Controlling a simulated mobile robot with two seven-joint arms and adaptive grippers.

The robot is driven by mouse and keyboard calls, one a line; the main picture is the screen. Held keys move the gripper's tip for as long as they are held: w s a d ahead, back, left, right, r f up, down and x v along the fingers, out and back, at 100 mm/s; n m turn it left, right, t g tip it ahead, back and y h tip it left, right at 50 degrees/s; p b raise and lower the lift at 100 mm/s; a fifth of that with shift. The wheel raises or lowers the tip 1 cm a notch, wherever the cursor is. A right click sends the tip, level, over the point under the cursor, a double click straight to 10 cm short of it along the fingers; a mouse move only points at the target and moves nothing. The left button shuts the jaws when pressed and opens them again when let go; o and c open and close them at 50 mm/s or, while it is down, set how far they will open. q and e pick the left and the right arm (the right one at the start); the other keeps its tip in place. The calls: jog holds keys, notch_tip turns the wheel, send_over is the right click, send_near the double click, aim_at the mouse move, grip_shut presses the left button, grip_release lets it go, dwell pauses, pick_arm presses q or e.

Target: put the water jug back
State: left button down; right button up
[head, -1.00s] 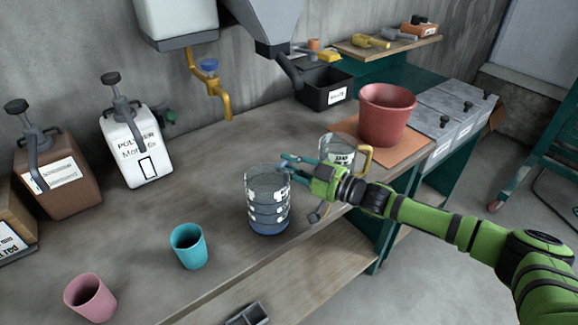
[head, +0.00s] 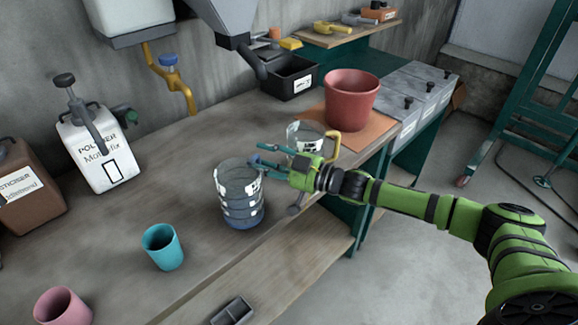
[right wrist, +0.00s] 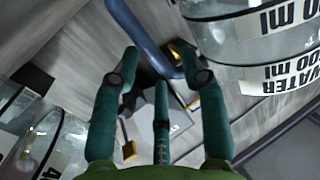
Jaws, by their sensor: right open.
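The water jug (head: 240,200) is a clear measuring jug with white label bands and a blue base. It stands upright on the bench near its front edge. My right gripper (head: 258,166) is open beside the jug's upper right side. In the right wrist view the gripper (right wrist: 162,68) has its fingers spread and empty. The water jug (right wrist: 262,45), with "WATER" on its label, fills the upper right there. Its blue handle (right wrist: 142,38) passes just beyond the fingertips. I cannot tell whether they touch it. My left gripper is not in view.
A clear jug with a yellow handle (head: 334,146) stands right behind my gripper. A red pot (head: 352,98) stands on an orange mat (head: 378,130). A cyan cup (head: 163,248) and a pink cup (head: 62,308) are at front left. Bench space left of the water jug is clear.

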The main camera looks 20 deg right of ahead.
jog(key=b+v, duration=0.2)
jog(key=v, duration=0.8)
jog(key=shift+d, duration=0.15)
